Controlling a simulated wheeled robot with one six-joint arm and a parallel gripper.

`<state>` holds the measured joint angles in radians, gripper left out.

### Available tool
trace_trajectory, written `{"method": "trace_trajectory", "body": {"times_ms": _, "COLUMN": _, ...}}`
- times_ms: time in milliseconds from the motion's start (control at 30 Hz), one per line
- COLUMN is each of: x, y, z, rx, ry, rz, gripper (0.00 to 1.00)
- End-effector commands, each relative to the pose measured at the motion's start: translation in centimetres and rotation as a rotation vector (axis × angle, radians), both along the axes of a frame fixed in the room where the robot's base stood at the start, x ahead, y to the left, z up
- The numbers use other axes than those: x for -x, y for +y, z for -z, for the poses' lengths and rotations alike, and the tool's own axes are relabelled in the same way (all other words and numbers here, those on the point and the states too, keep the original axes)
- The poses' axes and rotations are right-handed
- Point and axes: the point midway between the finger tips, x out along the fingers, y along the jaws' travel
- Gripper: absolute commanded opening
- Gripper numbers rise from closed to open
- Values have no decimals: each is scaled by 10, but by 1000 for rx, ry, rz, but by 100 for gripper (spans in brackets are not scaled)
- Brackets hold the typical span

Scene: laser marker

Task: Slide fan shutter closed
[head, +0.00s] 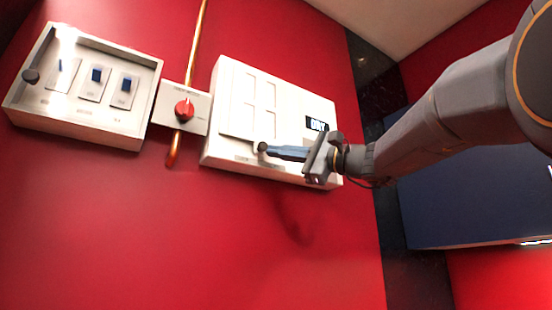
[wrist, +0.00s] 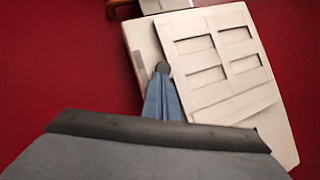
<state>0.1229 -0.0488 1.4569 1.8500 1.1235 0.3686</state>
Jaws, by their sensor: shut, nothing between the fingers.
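The fan shutter (head: 262,97) is a white sliding panel with four-sided recessed panes on a white wall box (head: 222,152). In the wrist view the shutter (wrist: 207,60) lies over the box, with a small dark round knob (wrist: 162,68) at its edge. In the head view the knob (head: 262,147) is at the panel's lower edge. My gripper (head: 272,150) is shut and empty, its blue fingertips at the knob. In the wrist view the fingertips (wrist: 163,82) meet or nearly meet the knob; contact is not clear.
A small display (head: 317,124) is on the box, right of the shutter. To the left are a red rotary knob (head: 184,109) on a copper pipe (head: 199,40) and an open-fronted switch box (head: 62,118). A dark blue block (head: 470,200) is at right. The red wall below is clear.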

Motion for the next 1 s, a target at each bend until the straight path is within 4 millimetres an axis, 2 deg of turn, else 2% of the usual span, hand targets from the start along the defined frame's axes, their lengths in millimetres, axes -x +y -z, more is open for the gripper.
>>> {"method": "trace_trajectory", "body": {"times_ms": 300, "x": 0, "y": -1, "z": 0, "rx": -1, "ry": 0, "rz": -1, "gripper": 0}}
{"method": "trace_trajectory", "body": {"times_ms": 467, "x": -3, "y": -11, "z": 9, "rx": -1, "ry": 1, "rz": -4, "gripper": 0}}
{"method": "trace_trajectory", "body": {"times_ms": 600, "x": -9, "y": -30, "z": 22, "rx": 0, "ry": 1, "rz": -6, "gripper": 0}}
{"method": "trace_trajectory", "body": {"times_ms": 800, "x": 14, "y": -67, "z": 34, "rx": 1, "ry": -1, "rz": -5, "gripper": 0}}
{"method": "trace_trajectory", "body": {"times_ms": 1000, "x": 32, "y": -95, "z": 44, "rx": 0, "ry": -1, "rz": -8, "gripper": 0}}
